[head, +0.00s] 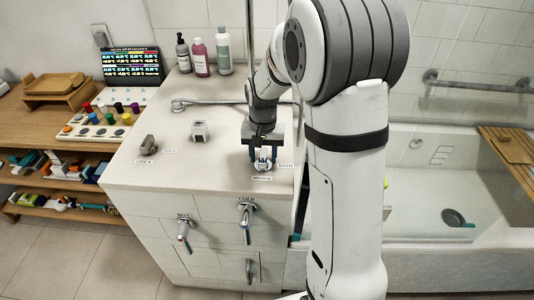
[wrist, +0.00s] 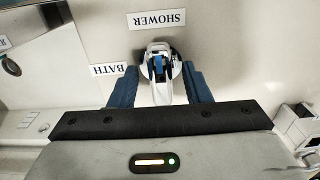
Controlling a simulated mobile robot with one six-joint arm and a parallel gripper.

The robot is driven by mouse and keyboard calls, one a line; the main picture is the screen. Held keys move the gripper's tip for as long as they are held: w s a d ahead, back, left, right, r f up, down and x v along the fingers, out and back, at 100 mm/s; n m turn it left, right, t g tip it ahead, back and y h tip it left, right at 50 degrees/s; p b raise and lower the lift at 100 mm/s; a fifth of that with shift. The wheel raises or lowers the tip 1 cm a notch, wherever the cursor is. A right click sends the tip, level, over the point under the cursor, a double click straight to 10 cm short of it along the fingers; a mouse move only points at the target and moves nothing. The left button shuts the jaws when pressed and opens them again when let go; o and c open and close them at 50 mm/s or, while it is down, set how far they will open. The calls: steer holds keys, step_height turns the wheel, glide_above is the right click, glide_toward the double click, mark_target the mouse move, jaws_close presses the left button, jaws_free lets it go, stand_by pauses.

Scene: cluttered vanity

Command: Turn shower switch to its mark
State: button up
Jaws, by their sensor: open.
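The shower switch (wrist: 160,68) is a small white and metal knob with a blue part, set on the white vanity top. In the wrist view it stands between the two blue fingers of my gripper (wrist: 162,84), which are apart on either side of it. A SHOWER label (wrist: 157,19) and a BATH label (wrist: 108,69) lie beside the switch. In the head view my gripper (head: 264,160) points down over the switch (head: 263,165) near the counter's front right. I cannot tell exactly which label the switch points at.
A grey handle (head: 147,145) by an OPEN label and a small white block-like fixture (head: 200,131) stand left on the counter (head: 190,175). Several bottles (head: 200,58) stand at the back. HOT (head: 184,230) and COLD (head: 246,217) taps are on the front. A bathtub (head: 440,190) is at right.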

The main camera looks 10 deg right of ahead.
steer(key=shift+c, duration=0.3)
jaws_close()
steer(key=c, duration=0.8)
jaws_free()
steer(key=shift+d, duration=0.25)
steer(key=shift+a, duration=0.15)
jaws_close()
steer(key=n, duration=0.9)
steer(key=shift+f+b, duration=0.1)
steer(key=shift+b, duration=0.2)
steer(key=n, duration=0.5)
steer(key=shift+s+a+n, duration=0.1)
steer(key=shift+n, duration=1.8)
steer(key=shift+f, duration=0.1)
